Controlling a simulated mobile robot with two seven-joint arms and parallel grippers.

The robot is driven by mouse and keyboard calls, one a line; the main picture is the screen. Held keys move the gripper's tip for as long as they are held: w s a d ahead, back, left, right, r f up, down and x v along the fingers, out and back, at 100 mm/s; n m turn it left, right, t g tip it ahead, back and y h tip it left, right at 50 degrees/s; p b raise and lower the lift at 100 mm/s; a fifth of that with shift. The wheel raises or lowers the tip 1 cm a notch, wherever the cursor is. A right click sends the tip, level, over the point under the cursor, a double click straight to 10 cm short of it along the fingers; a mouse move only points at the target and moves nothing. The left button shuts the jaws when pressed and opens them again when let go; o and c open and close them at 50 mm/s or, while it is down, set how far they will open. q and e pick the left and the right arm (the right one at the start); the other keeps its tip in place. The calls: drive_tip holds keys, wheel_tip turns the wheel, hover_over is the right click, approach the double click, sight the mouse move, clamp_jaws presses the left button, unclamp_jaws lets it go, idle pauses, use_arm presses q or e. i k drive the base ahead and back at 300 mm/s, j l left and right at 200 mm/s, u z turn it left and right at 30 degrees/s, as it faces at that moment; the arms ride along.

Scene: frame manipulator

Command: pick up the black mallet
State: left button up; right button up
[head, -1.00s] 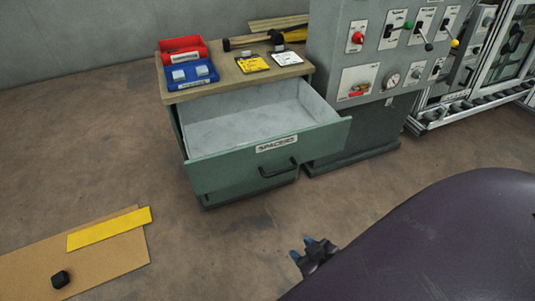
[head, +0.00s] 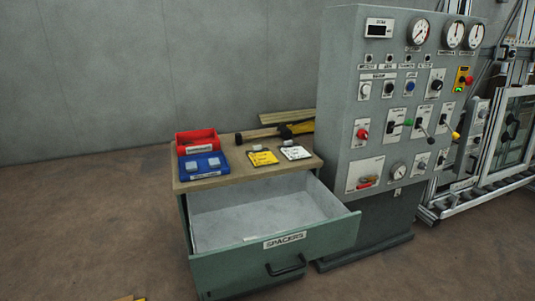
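The black mallet (head: 260,133) lies on the wooden top of the green drawer cabinet, near its back edge. Its small black head is at the left and its light wooden handle runs to the right. The handle's right end meets or passes behind a yellow and black tool (head: 299,128); I cannot tell which. Neither of my grippers shows in the head view.
The cabinet's SPACERS drawer (head: 325,234) is pulled out and looks empty. A red bin (head: 197,136), a blue tray (head: 205,174), a yellow card (head: 262,158) and a white card (head: 296,152) are on the top. A grey control panel (head: 338,120) stands close at the right.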

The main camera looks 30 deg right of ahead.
sight(286, 133)
drive_tip(key=u, duration=0.85)
drive_tip(key=i, duration=1.2)
drive_tip(key=i+z, duration=0.2)
drive_tip(key=i, duration=0.4)
drive_tip(key=i+j+z, duration=0.25)
drive_tip(key=i, duration=0.4)
drive_tip(key=i+j+z, duration=0.1)
drive_tip(key=i+z, duration=0.4)
drive_tip(key=i, duration=0.75)
drive_tip(key=i+j+z, duration=0.15)
drive_tip(key=i+z, duration=0.15)
drive_tip(key=i, duration=1.05)
drive_tip(key=i+z, duration=0.25)
drive_tip(key=i, duration=0.35)
drive_tip(key=i+j+z, duration=0.15)
drive_tip(key=i+z, duration=0.15)
drive_tip(key=i, duration=0.3)
drive_tip(key=i+l+z, duration=0.1)
drive_tip(key=i+z, duration=0.15)
drive_tip(key=z, duration=0.15)
drive_tip(key=i+z, duration=0.35)
drive_tip(key=i+j+z, duration=0.1)
drive_tip(key=z, duration=0.3)
drive_tip(key=i+j, duration=0.05)
drive_tip(key=i, duration=0.05)
